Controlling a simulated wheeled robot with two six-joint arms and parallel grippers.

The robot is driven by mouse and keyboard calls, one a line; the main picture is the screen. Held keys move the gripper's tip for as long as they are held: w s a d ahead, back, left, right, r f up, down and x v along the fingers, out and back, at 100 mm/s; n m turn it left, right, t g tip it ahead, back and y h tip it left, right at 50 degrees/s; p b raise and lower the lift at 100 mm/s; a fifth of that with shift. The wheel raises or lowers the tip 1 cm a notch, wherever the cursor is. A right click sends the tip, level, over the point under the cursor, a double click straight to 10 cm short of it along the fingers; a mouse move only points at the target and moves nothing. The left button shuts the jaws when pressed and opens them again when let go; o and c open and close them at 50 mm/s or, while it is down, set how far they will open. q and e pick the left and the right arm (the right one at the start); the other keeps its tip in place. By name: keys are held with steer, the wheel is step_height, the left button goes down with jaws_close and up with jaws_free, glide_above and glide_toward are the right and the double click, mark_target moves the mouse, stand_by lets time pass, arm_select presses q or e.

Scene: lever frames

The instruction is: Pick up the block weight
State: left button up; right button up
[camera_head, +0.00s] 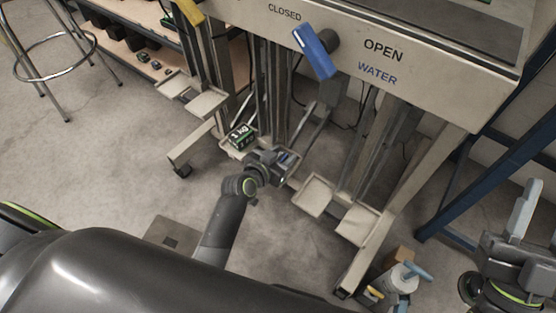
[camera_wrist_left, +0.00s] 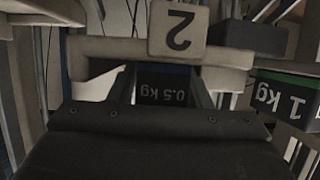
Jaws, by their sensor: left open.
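A dark block weight marked 0.5 kg (camera_wrist_left: 168,92) shows upside down between the fingers of my left gripper (camera_wrist_left: 165,85) in the left wrist view. The fingers are open, one on each side of it; I cannot tell whether they touch it. In the head view my left gripper (camera_head: 284,160) is at a small tray of the lever frame and mostly hides this block. A black and green block marked 1 kg (camera_head: 240,137) sits on the tray to the left; it also shows in the left wrist view (camera_wrist_left: 286,100). My right gripper (camera_head: 522,215) is at the right edge, partly cut off.
The beige lever frame (camera_head: 425,62) stands ahead, with a blue lever (camera_head: 316,54). Empty trays (camera_head: 313,195) lie right of my left gripper. A beige plate marked 2 (camera_wrist_left: 178,30) is just beyond the block. A bottle (camera_head: 398,278) and a stool (camera_head: 55,58) stand on the floor.

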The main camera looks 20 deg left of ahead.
arm_select(q)
steer(key=c, duration=0.9)
steer(key=shift+r, duration=0.1)
jaws_close()
